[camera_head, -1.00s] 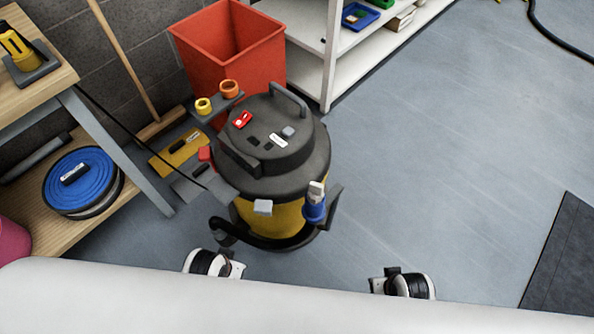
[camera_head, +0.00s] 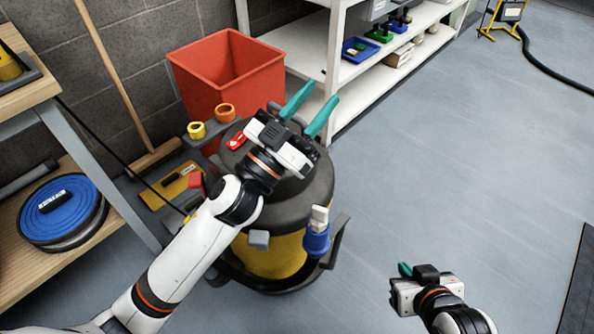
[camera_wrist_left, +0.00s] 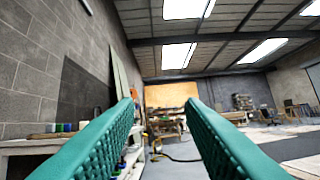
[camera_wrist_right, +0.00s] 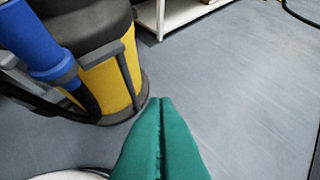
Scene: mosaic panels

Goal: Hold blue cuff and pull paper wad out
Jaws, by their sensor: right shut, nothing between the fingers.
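The blue cuff (camera_head: 317,241) sits on the front right of the yellow and black vacuum (camera_head: 275,256). A pale paper wad (camera_head: 320,216) sticks up from the cuff's top. The cuff also shows large at upper left in the right wrist view (camera_wrist_right: 36,45). My left gripper (camera_head: 308,108) is open and empty, in front of the vacuum's lid in the head view, with its teal fingers pointing away. The left wrist view shows only the room between its fingers. My right gripper (camera_head: 404,270) is shut and empty, low over the floor to the right of the cuff.
A red bin (camera_head: 226,75) stands behind the vacuum. A white shelf (camera_head: 331,65) with small trays is at the back. The floor to the right is open, with a dark mat (camera_head: 580,285) at the edge.

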